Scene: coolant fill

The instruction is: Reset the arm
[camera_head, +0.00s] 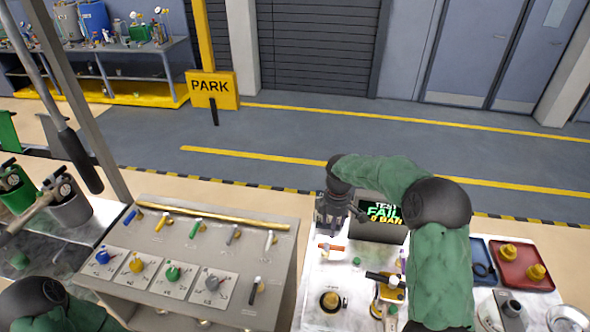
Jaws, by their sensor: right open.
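My right arm, in a green sleeve with dark joints, reaches up over the white work surface (312,300) and bends left. My right gripper (334,222) is at its end, dark, pointing down and open, with nothing seen between its fingers. It is just left of a test display (380,220) that reads "TEST FAIL 0 BAR", and above an orange-handled valve (331,247). The arm covers part of the display's right side. Only a joint and green sleeve of my left arm show at the bottom left; its gripper is not seen.
A grey panel (215,240) with coloured knobs and levers stands left of the work surface. A red tray (520,265) with yellow fittings and a blue tray (481,252) lie at right. A metal bowl (567,320) is at the lower right. The floor behind is open.

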